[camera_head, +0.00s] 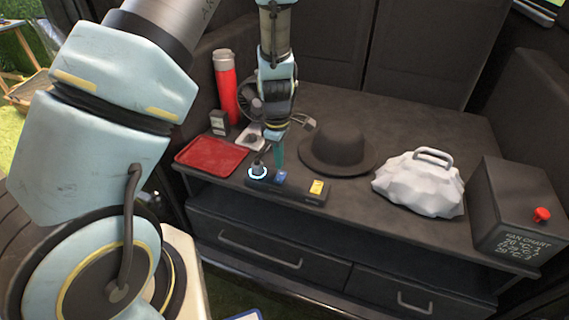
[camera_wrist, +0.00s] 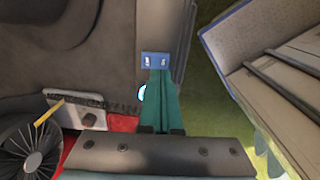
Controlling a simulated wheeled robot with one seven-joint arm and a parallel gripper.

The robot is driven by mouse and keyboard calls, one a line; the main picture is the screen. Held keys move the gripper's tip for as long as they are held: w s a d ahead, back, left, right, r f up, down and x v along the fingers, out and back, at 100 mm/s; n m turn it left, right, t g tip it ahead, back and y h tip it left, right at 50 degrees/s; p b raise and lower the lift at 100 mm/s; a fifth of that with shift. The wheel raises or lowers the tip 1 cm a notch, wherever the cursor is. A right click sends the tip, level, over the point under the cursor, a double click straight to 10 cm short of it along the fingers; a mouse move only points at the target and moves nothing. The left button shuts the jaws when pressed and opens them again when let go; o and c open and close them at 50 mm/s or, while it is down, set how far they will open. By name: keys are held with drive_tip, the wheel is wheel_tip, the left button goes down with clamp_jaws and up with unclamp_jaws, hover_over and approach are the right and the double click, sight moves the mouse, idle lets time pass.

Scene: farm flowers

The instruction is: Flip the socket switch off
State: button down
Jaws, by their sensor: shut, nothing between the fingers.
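The dark socket strip (camera_head: 300,194) lies along the front edge of the dark tabletop. At its left end is a switch with a glowing white-blue ring (camera_head: 257,172). Beside it are a blue socket (camera_head: 281,177) and, at the right, a yellow one (camera_head: 317,187). My gripper (camera_head: 279,160) points down just above the left part of the strip, close to the switch. Its teal fingers are shut and empty. In the wrist view the shut fingers (camera_wrist: 160,82) reach toward the blue socket (camera_wrist: 155,60). The glowing ring (camera_wrist: 141,93) is partly hidden beside them. I cannot tell if they touch it.
A red tray (camera_head: 208,156) lies left of the strip, with a red flask (camera_head: 226,88) behind. A small fan (camera_head: 250,98) is behind my gripper. A dark hat (camera_head: 338,148), a white lumpy bag (camera_head: 420,180) and a box with a red button (camera_head: 541,214) stand right.

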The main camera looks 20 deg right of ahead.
wheel_tip(320, 180, up, 9)
drive_tip(key=b, duration=0.1)
drive_tip(key=shift+s+a, duration=0.4)
